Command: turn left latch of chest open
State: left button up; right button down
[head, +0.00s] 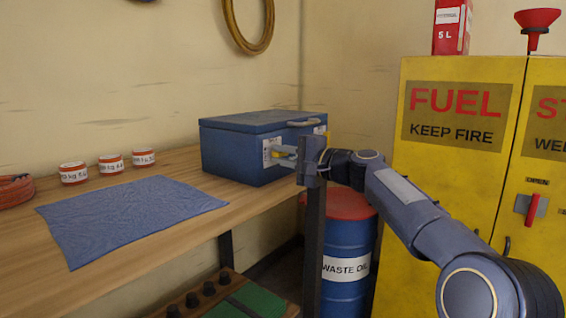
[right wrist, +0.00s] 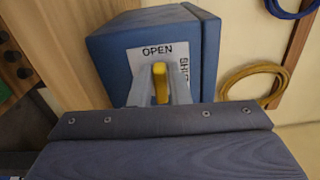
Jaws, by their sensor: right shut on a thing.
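The blue chest (head: 230,155) stands lid down on the wooden bench, and its side fills the middle of the right wrist view (right wrist: 112,70). Its left latch is a yellow lever (right wrist: 160,80) on a white plate marked OPEN and SHUT (right wrist: 141,58). In the picture the lever's upper end lies just below the word OPEN. My right gripper (head: 284,156) is at the chest's front, shut on this lever, with one finger on each side (right wrist: 160,92). The gripper partly hides the plate and the lever's base. My left gripper is not in view.
Another latch plate (head: 320,130) sits farther right on the chest, below a lid handle (head: 303,122). A blue cloth (head: 130,215) and several small tins (head: 111,164) lie on the bench (head: 190,168). A waste oil drum (head: 349,240) and yellow fuel cabinet (head: 440,170) stand to the right.

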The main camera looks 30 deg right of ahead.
jog(key=shift+f+n, duration=0.15)
jog(key=shift+n, duration=0.15)
dwell(0.4)
jog(key=c, duration=1.4)
grip_release()
jog(key=shift+c, duration=0.2)
jog(key=v, duration=0.7)
jog(key=shift+s+d, duration=0.2)
jog(key=shift+s, duration=0.15)
